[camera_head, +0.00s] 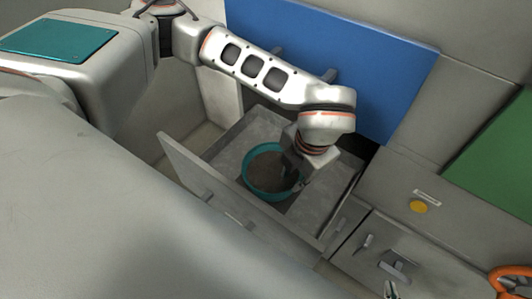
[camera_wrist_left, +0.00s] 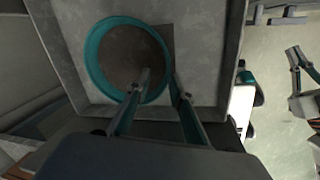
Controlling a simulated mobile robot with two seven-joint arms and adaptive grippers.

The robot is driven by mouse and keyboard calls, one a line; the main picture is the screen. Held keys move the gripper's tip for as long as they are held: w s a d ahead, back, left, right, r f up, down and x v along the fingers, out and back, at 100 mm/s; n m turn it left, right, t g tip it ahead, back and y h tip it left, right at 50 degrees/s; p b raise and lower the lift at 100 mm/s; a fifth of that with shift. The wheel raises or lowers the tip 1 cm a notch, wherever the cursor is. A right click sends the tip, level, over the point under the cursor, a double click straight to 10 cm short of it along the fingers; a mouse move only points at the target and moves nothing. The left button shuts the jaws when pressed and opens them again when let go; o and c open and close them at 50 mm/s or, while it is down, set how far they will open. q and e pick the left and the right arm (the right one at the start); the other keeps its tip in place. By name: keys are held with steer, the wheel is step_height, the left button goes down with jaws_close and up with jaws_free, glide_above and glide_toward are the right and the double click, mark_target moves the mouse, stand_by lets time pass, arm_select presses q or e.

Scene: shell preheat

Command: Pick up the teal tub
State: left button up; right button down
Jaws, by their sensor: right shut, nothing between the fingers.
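The teal tub (camera_head: 264,193) is a round, open tub with a brownish inside, sitting upright in an open grey drawer (camera_head: 228,160). It also shows in the left wrist view (camera_wrist_left: 93,58). My left gripper (camera_head: 287,178) points down at the tub's right side. In the left wrist view its fingers (camera_wrist_left: 163,80) are apart, one over the tub's inside and one outside the rim, with the wall between them. Contact with the wall cannot be told. My right gripper (camera_head: 390,288) is far from the tub, at the bottom edge of the head view, shut and empty.
The drawer's front panel (camera_head: 200,185) and side walls stand close around the tub. A blue panel (camera_head: 330,50) is behind my left arm. Grey fronts with handles (camera_head: 390,265), a yellow disc (camera_head: 418,206) and an orange object (camera_head: 510,278) are to the right.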

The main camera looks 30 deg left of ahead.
mark_target(289, 193)
arm_select(q)
steer(key=f, duration=0.6)
steer(key=shift+s+a, duration=0.1)
steer(key=shift+s, duration=0.15)
steer(key=shift+w+a+f, duration=0.1)
steer(key=shift+f, duration=0.5)
jaws_close()
